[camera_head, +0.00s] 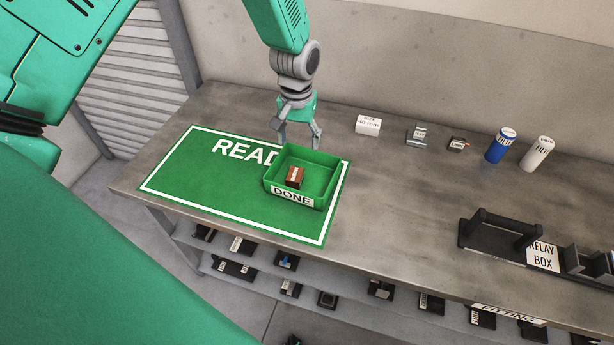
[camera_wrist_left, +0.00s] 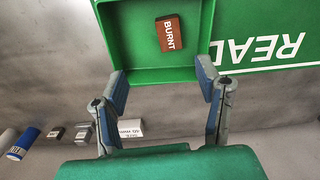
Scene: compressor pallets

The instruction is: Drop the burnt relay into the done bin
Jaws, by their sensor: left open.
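The burnt relay (camera_head: 295,177) is a small reddish-brown block lying inside the green done bin (camera_head: 328,200). In the left wrist view its label reads BURNT (camera_wrist_left: 170,34), and it rests on the floor of the bin (camera_wrist_left: 112,42). My left gripper (camera_head: 299,142) is open and empty at the far side of the bin. In the left wrist view its two fingers (camera_wrist_left: 163,88) are spread near the bin's edge, apart from the relay. I cannot tell whether they touch the bin. My right gripper is not in view.
The bin stands on a green READY mat (camera_head: 190,188) on the grey bench. Behind to the right are a white box (camera_head: 368,125), small parts, a blue can (camera_head: 500,146) and a white can (camera_head: 537,153). A relay box (camera_head: 500,235) sits at right. The bench middle is clear.

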